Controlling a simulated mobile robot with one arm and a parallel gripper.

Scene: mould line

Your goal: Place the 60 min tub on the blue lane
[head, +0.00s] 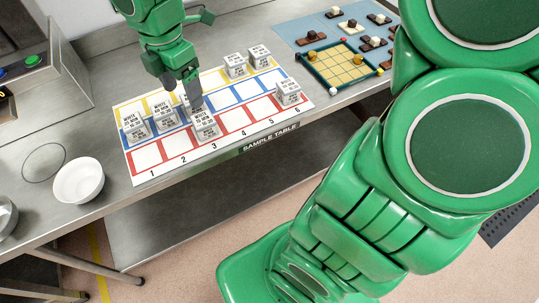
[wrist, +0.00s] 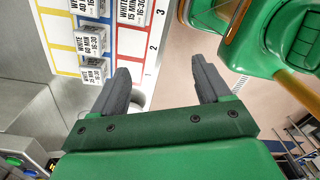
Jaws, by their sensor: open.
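The 60 min tub (wrist: 90,42) is a small white labelled block, upright on the blue lane (head: 222,99) of the mat, by number 2. It also shows in the head view (head: 165,117). A tub reading 25 min (wrist: 93,71) is beside it at number 1, and a 40 min tub (wrist: 87,6) is on its other side at number 3. My gripper (head: 187,97) is open and empty above the mat. It hides part of the number 3 blue-lane tub in the head view. In the wrist view, the open fingers (wrist: 160,68) have nothing between them.
A 15 min tub (wrist: 130,10) stands on the red lane at 3. Other tubs (head: 235,66) stand towards the mat's right end. A white bowl (head: 78,181) is left of the mat. A grid board (head: 345,63) lies at the right, and a button box (head: 30,80) at the left.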

